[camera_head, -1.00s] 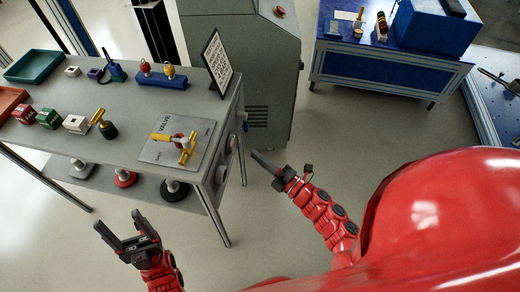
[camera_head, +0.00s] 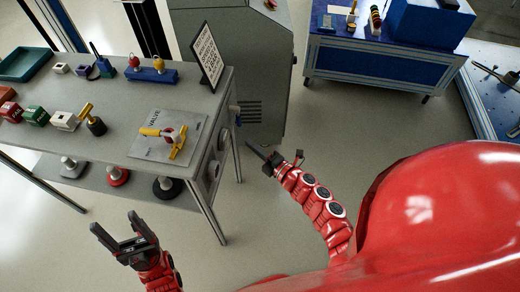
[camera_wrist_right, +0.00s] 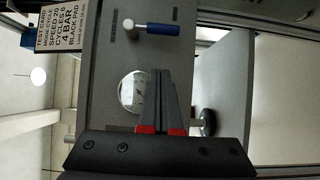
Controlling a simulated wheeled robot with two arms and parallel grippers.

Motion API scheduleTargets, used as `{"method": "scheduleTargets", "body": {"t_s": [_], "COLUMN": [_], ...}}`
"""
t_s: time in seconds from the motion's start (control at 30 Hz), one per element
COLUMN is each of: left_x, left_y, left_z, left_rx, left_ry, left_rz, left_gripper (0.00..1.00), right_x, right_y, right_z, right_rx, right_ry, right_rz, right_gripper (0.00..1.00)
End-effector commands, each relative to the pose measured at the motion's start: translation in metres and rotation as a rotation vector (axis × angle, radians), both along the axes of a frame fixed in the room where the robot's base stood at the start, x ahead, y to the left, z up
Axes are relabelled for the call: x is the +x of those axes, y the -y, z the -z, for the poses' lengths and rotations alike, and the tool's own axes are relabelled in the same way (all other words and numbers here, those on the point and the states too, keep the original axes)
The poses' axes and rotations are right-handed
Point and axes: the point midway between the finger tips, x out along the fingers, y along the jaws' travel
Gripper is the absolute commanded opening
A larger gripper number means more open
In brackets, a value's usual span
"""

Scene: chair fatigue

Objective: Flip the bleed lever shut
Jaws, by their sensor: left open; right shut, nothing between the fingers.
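A blue-handled lever with a pale metal end (camera_wrist_right: 155,29) lies crosswise on the grey panel in the right wrist view; I take it for the bleed lever. A small blue part (camera_head: 236,112) shows on the table's right side in the head view. My right gripper (camera_wrist_right: 158,74) is shut and empty, its fingertips below the lever in the picture and apart from it. It also shows in the head view (camera_head: 256,153), right of the table. My left gripper (camera_head: 115,222) is open and empty in front of the table.
A round gauge (camera_wrist_right: 131,92) sits on the panel beside my right fingers. A test card (camera_wrist_right: 61,28) stands at the left. The table (camera_head: 110,140) bears a valve plate (camera_head: 190,127) with yellow handles and several coloured blocks. A grey cabinet (camera_head: 240,60) stands behind.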

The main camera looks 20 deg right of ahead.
Motion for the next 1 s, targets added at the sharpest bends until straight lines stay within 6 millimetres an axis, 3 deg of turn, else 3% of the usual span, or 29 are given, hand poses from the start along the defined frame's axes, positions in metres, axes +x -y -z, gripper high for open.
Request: {"method": "scheduleTargets", "body": {"t_s": [0.2, 0.4, 1.0], "left_x": [0.000, 0.000, 0.000], "left_y": [0.000, 0.000, 0.000], "left_z": [-0.004, -0.005, -0.003], "left_rx": [0.000, 0.000, 0.000], "left_ry": [0.000, 0.000, 0.000], "left_rz": [0.000, 0.000, 0.000], "left_gripper": [0.70, 0.70, 0.70], "right_x": [0.045, 0.068, 0.076], "right_y": [-0.019, -0.005, -0.001], "right_z": [-0.003, -0.002, 0.001], "right_rx": [0.003, 0.002, -0.001], "right_ry": [0.003, 0.002, 0.003], "right_rz": [-0.002, 0.000, -0.001], "right_gripper": [0.00, 0.00, 0.00]}}
